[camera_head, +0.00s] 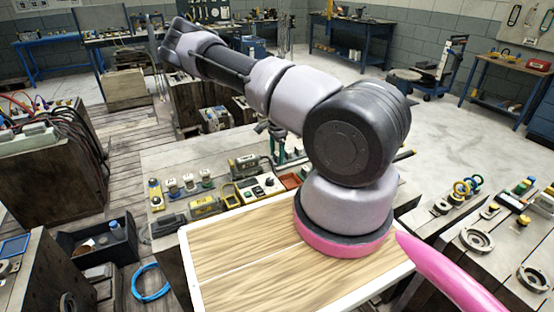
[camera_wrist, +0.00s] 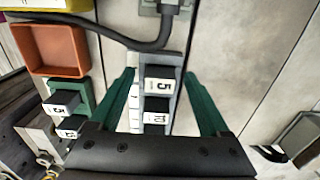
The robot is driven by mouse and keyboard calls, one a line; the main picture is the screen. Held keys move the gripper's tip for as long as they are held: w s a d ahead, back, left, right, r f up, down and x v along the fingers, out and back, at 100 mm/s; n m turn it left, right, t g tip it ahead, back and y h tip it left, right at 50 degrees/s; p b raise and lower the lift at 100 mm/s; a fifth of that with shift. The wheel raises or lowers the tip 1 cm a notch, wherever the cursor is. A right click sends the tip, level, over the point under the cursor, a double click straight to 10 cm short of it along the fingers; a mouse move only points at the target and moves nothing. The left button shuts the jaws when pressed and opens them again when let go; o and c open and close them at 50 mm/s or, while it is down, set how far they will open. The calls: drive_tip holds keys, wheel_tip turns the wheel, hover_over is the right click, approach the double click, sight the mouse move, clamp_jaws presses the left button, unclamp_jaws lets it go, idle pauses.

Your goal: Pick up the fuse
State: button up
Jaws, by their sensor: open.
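In the wrist view my gripper (camera_wrist: 160,74) is open, its two green fingers spread on either side of a grey holder with dark blocks. The block marked 5 (camera_wrist: 160,84) lies between the fingers, near their tips. A second block marked 10 (camera_wrist: 155,117) sits nearer the palm, partly hidden by it. These look like fuses, but I cannot tell which one is the task's fuse. No contact between the fingers and the blocks can be made out.
An orange tray (camera_wrist: 48,50) and a green holder (camera_wrist: 84,98) with another block marked 5 (camera_wrist: 62,103) lie left of the fingers. A dark cable (camera_wrist: 100,32) crosses beyond the fingertips. Bare grey bench (camera_wrist: 245,60) lies to the right. Several small devices crowd the bench (camera_head: 160,160).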

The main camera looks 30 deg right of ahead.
clamp_jaws()
drive_tip(key=shift+r, duration=0.15)
